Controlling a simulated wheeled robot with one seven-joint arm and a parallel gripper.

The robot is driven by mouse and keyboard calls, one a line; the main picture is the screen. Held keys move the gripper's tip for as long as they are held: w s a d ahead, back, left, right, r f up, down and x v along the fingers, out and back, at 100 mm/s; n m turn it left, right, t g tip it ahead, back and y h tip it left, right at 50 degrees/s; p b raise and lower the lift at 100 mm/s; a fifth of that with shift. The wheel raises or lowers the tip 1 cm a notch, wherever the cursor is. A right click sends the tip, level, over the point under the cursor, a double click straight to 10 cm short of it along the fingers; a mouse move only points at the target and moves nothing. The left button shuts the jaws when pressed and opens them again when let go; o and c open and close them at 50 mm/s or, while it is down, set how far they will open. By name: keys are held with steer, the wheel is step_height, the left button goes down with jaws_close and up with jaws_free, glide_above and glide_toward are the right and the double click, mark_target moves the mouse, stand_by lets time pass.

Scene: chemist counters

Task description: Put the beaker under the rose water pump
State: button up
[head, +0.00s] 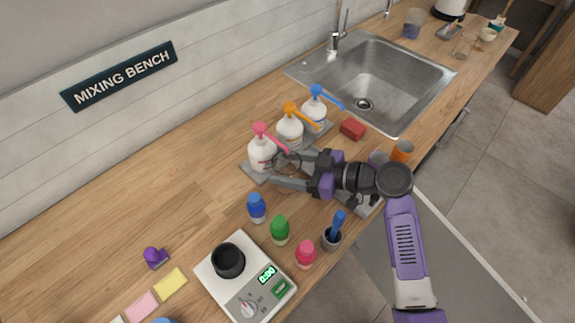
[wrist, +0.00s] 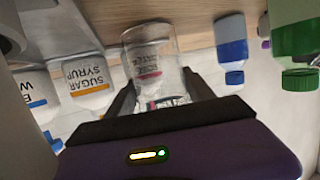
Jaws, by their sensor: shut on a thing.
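My gripper (head: 279,170) is shut on a clear glass beaker (wrist: 155,52), which shows upright between the fingers in the upside-down wrist view (wrist: 160,92). In the head view the beaker (head: 291,172) is faint and partly hidden by the fingers. The white bottle with the pink pump (head: 262,152) stands at the left end of the pump row, just beyond the fingertips. A pink-striped label, too blurred to read surely, shows through the beaker. Whether the beaker touches the grey base or is directly under the pink spout, I cannot tell.
Orange-pump (head: 289,132) and blue-pump (head: 314,113) bottles stand to the right on a grey base (head: 253,172). Blue (head: 257,208), green (head: 280,230) and pink (head: 305,254) small bottles stand nearer. A scale (head: 227,290), red block (head: 353,129) and sink (head: 375,80) are around.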

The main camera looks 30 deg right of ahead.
steer(key=shift+f, duration=0.25)
steer(key=o, duration=1.6)
steer(key=shift+r, duration=0.1)
steer(key=shift+c, duration=0.2)
steer(key=shift+r, duration=0.15)
steer(key=b+v, duration=0.3)
steer(key=v, duration=0.9)
